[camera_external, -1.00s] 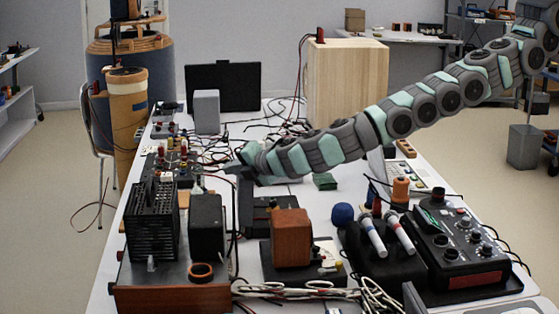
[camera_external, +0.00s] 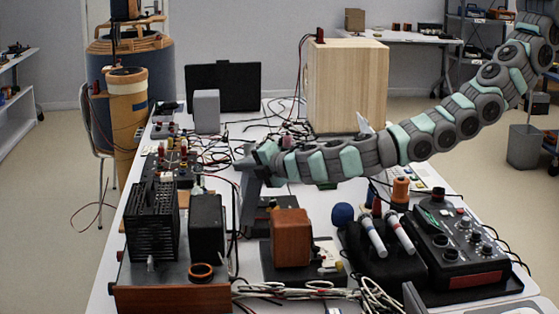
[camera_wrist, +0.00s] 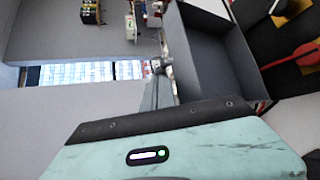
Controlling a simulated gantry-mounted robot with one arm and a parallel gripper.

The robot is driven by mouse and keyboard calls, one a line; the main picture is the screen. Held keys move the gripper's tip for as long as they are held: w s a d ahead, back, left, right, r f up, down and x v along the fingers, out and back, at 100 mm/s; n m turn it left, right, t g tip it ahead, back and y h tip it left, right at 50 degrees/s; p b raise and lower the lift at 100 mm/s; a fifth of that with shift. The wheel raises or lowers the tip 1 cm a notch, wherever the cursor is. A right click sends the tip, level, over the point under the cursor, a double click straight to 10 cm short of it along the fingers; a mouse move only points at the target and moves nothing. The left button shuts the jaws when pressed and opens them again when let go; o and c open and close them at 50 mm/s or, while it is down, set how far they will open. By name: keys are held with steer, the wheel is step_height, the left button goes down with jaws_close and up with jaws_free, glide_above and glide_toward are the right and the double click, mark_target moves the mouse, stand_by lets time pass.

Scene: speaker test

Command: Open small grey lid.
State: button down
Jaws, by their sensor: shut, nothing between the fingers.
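My gripper (camera_external: 243,164) is shut and empty, low over the middle of the table. In the wrist view its fingertips (camera_wrist: 159,68) are at the left edge of a grey box (camera_wrist: 213,50), whose inside shows from above. In the external view a dark grey panel (camera_external: 251,188), which looks like the small lid, stands tilted just under my gripper, at the left of the box (camera_external: 270,215). I cannot tell whether the fingertips touch it. My wrist hides part of the box's near end in the wrist view.
An orange-brown block (camera_external: 290,238) and a black power unit (camera_external: 207,226) stand in front. A wooden cabinet (camera_external: 346,85) stands behind my arm. Loose cables lie around the table. Red and black leads (camera_wrist: 304,52) lie right of the box in the wrist view.

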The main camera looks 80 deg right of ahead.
steer(key=w+a+f+b, duration=0.2)
steer(key=w+a+b, duration=0.1)
steer(key=b, duration=0.4)
steer(key=p+v, duration=0.4)
steer(key=v, duration=0.6)
steer(key=shift+s+r, duration=0.3)
steer(key=shift+r, duration=0.1)
